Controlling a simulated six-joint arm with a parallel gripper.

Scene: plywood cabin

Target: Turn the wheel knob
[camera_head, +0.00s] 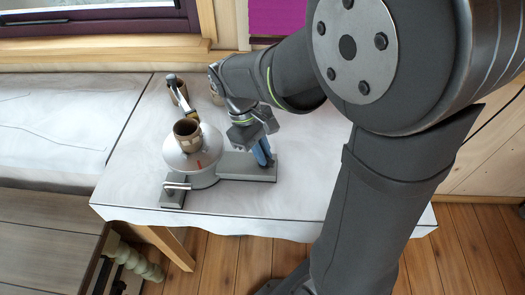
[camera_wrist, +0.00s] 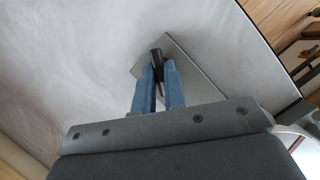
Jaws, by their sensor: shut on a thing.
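The wheel device stands on the white-covered table (camera_head: 120,190), with a pale round wheel (camera_head: 211,152) and a long grey base plate (camera_head: 243,178). My gripper (camera_head: 264,158) reaches down over the right end of the base plate. In the wrist view, my gripper's blue fingers (camera_wrist: 159,84) are shut on a dark upright knob (camera_wrist: 156,55), whose top shows between the tips. The grey plate (camera_wrist: 186,63) lies beneath it. In the head view the knob is hidden behind my fingers.
A small metal bar (camera_head: 177,186) sits at the front left of the device. The table's front edge is close below the base plate. The table is clear at left.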

